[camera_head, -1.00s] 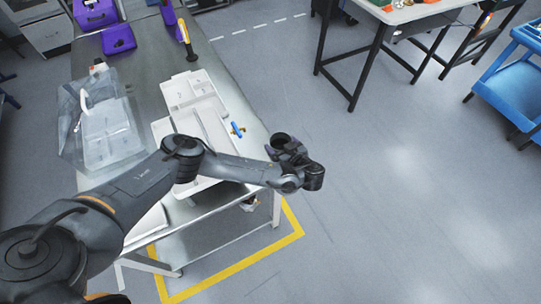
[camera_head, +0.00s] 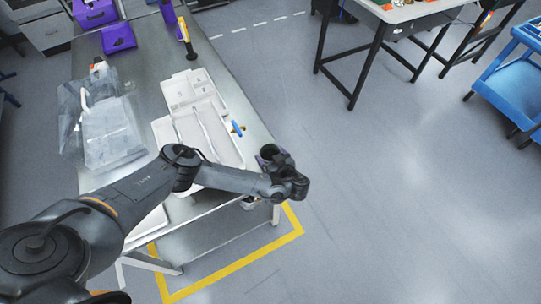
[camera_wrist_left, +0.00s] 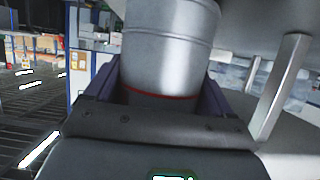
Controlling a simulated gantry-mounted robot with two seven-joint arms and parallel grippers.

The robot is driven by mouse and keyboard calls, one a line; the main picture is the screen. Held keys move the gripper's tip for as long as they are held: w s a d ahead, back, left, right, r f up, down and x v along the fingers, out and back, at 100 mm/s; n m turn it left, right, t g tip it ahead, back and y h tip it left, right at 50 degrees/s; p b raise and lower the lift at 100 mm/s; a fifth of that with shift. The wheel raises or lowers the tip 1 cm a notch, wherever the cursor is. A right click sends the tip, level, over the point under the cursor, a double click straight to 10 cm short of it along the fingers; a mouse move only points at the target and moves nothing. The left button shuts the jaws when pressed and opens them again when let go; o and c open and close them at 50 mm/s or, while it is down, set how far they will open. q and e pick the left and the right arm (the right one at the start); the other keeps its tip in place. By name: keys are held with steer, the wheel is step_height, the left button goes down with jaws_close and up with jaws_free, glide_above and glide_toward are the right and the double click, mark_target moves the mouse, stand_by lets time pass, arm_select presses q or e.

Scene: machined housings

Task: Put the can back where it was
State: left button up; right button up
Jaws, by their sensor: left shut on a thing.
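The can (camera_wrist_left: 170,45) is a silver metal cylinder with a red line near its lower end, large in the left wrist view. My left gripper (camera_head: 270,152) is shut on it, with a purple finger on each side of the can. In the head view the gripper is by the right front edge of the metal table (camera_head: 150,62), and the can is hard to make out there. My right gripper is not in view.
White trays (camera_head: 213,152) lie on the table, with a small blue item (camera_head: 237,128) at their right. A clear plastic bag (camera_head: 105,125) lies at the left. A yellow-and-black tool (camera_head: 185,36) and purple bins (camera_head: 118,38) are farther back. Open floor lies to the right.

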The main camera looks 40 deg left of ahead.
arm_select(q)
steer(key=shift+f, duration=0.15)
steer(key=o, duration=0.9)
steer(key=shift+o, duration=0.2)
